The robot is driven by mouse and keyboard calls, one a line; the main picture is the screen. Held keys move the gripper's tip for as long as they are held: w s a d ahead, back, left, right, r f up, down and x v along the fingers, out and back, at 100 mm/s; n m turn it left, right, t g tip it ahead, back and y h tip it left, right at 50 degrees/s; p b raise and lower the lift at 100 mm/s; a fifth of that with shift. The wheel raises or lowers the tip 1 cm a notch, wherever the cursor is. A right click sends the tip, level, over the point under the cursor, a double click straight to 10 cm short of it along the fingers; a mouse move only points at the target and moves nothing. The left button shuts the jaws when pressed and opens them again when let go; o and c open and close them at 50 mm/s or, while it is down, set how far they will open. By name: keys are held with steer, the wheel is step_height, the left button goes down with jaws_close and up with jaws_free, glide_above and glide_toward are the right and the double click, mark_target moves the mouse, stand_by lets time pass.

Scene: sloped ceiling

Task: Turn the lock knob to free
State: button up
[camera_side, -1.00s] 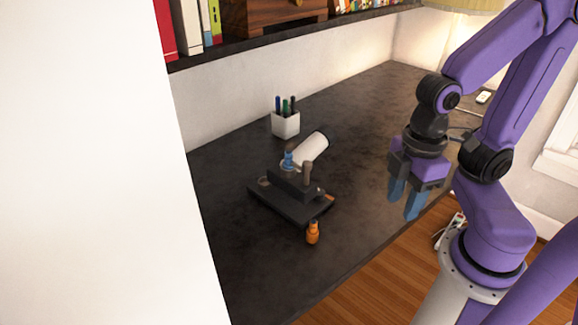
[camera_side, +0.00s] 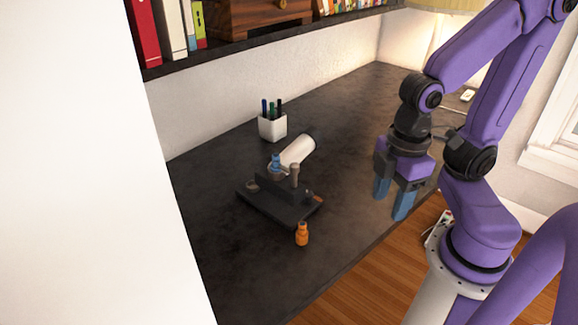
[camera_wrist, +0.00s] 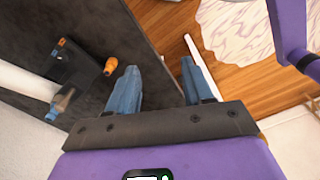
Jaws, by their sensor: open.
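A black fixture (camera_side: 270,208) with a flat base and a raised block lies on the dark desk in the side view. A grey-brown post (camera_side: 294,174) and a blue knob-like piece (camera_side: 276,163) stand up on it. An orange knob-like piece (camera_side: 302,235) is at its front corner; whether it is attached is unclear. I cannot tell which piece is the lock knob. My gripper (camera_side: 390,208) is open and empty, well to the right of the fixture, fingers pointing down. In the wrist view the orange piece (camera_wrist: 110,66) is left of my open fingers.
A white cylinder (camera_side: 297,151) lies behind the fixture. A white pen cup (camera_side: 272,127) stands farther back. A shelf with books (camera_side: 180,30) overhangs the desk. The desk (camera_side: 345,190) between fixture and gripper is clear; its front edge drops to a wood floor.

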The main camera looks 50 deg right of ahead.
steer(key=w+a+r+m, duration=0.2)
steer(key=w+r+m, duration=0.3)
steer(key=w, duration=0.9)
steer(key=m, duration=0.2)
glide_toward(295, 165)
steer(key=shift+h, duration=0.3)
step_height(295, 165, down, 9)
steer(key=shift+w+a+r, duration=0.1)
steer(key=shift+w+a, duration=0.05)
jaws_close()
